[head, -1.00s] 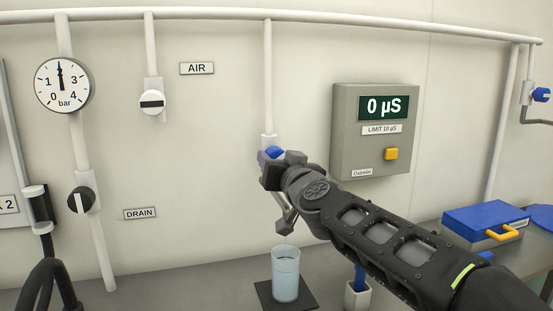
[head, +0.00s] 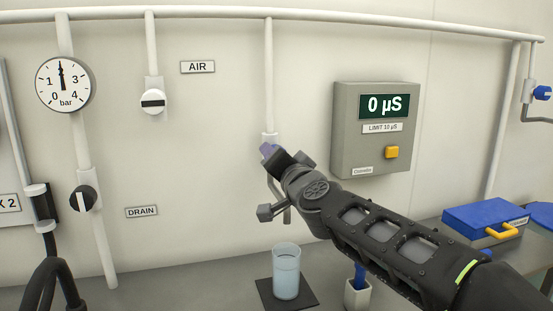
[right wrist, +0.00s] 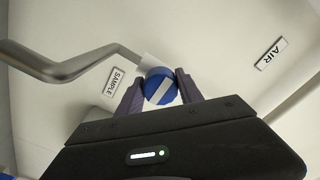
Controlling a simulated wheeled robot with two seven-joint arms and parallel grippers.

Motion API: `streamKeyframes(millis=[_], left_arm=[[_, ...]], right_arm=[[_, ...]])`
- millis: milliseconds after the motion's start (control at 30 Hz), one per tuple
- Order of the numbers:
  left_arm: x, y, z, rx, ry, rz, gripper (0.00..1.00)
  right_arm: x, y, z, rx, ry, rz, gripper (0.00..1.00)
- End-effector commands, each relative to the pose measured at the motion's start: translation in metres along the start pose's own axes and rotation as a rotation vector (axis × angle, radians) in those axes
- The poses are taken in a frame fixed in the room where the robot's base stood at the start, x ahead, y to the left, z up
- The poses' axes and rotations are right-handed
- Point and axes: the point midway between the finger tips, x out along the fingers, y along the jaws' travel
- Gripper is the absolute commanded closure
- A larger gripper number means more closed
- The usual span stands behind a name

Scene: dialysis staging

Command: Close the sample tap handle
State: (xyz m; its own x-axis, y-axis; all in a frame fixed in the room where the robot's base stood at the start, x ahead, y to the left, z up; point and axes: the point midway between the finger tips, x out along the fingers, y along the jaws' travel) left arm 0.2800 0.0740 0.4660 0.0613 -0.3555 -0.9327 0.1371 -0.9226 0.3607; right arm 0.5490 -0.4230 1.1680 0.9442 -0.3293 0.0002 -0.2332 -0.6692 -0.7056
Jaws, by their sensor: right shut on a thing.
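The sample tap handle (right wrist: 160,86) is a round blue knob with a white stripe, next to the SAMPLE label (right wrist: 115,81) in the right wrist view. The stripe runs diagonally in that view. My right gripper (right wrist: 158,92) is shut on the knob, one finger on each side. In the head view the right gripper (head: 272,153) is at the foot of the white sample pipe (head: 268,80) and hides the knob. The grey metal spout (right wrist: 75,66) bends away from the tap. A clear beaker of water (head: 286,272) stands below. My left gripper is not in view.
The beaker stands on a dark mat (head: 265,288) on the grey counter. A grey meter box (head: 345,130) reading 0 µS hangs right of the tap. A white holder (head: 358,296) and a blue case (head: 485,216) are to the right. Air (head: 152,101) and drain (head: 83,198) valves are left.

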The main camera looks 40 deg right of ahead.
Motion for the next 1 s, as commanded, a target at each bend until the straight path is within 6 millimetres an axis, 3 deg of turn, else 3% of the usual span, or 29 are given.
streamKeyframes(millis=[267, 633, 1000], left_arm=[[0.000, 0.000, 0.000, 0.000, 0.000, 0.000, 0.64], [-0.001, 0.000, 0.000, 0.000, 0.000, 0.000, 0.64], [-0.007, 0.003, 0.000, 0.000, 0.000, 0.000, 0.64]], right_arm=[[0.000, 0.000, 0.000, -0.002, 0.000, 0.000, 0.36], [-0.005, 0.000, -0.001, -0.002, 0.000, 0.000, 0.35], [-0.059, -0.001, -0.002, -0.003, 0.004, 0.000, 0.35]])
